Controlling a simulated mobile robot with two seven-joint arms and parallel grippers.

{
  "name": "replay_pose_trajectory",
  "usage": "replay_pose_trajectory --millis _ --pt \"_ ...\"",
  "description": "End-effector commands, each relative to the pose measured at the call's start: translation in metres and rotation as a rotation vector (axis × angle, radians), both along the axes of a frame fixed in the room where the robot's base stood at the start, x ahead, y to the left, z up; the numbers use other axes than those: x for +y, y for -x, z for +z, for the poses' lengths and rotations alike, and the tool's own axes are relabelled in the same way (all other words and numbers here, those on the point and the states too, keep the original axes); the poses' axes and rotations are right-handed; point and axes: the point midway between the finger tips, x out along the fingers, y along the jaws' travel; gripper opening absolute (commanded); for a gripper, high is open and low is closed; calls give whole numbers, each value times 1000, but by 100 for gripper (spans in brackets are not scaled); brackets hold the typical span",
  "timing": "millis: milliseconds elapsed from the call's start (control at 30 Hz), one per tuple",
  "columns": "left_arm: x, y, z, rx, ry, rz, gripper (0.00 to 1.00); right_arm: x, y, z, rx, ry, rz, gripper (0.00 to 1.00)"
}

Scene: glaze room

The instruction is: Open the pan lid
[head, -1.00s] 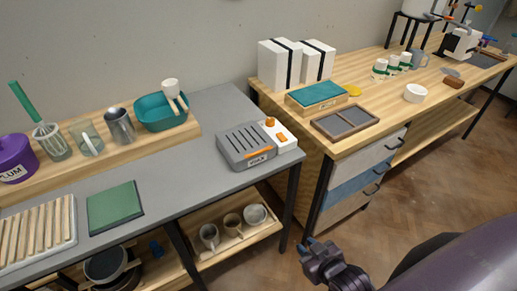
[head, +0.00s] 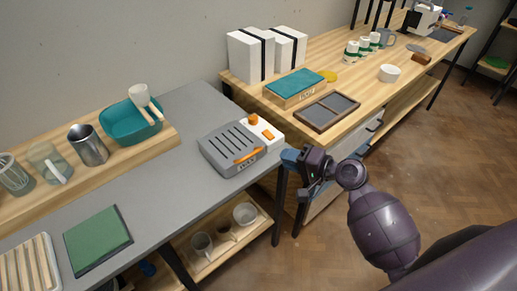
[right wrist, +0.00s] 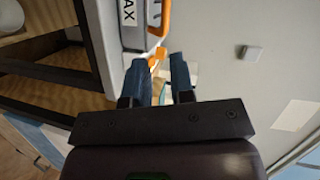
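The pan is a grey box labelled WAX (head: 228,157) at the front right of the grey table. Its slotted grey lid (head: 228,142) is down, and an orange handle (head: 249,155) runs along the front. The handle also shows at the top of the right wrist view (right wrist: 165,18). A white control block with an orange knob (head: 254,119) adjoins the pan. My right gripper (head: 293,162) is to the right of the pan, off the table edge, touching nothing I can see. In the right wrist view its blue fingers (right wrist: 158,66) stand apart with nothing between them. My left gripper is out of view.
A wooden bench (head: 345,55) at the right bears a teal-topped box (head: 295,86), a divided tray (head: 327,111) and a white bowl (head: 389,73). A green mat (head: 98,240) and a teal basin (head: 130,124) are left of the pan. Grey tabletop around the pan's left is clear.

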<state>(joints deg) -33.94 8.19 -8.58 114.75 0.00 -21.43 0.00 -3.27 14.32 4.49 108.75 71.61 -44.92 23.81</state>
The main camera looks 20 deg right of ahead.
Motion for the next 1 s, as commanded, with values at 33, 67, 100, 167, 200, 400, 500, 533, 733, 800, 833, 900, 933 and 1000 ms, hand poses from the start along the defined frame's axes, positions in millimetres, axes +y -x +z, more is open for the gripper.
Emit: replay_pose_trajectory --millis 33,67,100,167,200,400,500,533,733,800,833,900,933,1000 --pt "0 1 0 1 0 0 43 4 3 2 29 -61 19 22" --pt "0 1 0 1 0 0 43 6 5 3 46 -96 30 22" --pt "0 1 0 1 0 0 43 9 7 4 67 -136 44 22" --pt "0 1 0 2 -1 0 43 13 9 5 98 -182 59 22" --pt "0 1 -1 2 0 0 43 14 10 5 110 -193 62 22" --pt "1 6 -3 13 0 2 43 23 1 2 122 -205 59 22" --pt "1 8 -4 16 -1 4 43 32 -9 0 121 -204 59 22" --pt "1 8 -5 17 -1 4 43 36 -13 -1 120 -203 59 22" --pt "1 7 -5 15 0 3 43 59 -38 -9 120 -203 59 22" --pt "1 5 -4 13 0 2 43 66 -46 -11 121 -202 59 22" --pt "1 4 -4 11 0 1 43 69 -49 -12 121 -201 59 22" --pt "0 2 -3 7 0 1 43 75 -55 -14 120 -202 58 22" --pt "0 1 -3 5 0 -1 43 76 -57 -15 120 -201 58 22" --pt "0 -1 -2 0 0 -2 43 80 -62 -16 121 -200 57 22"
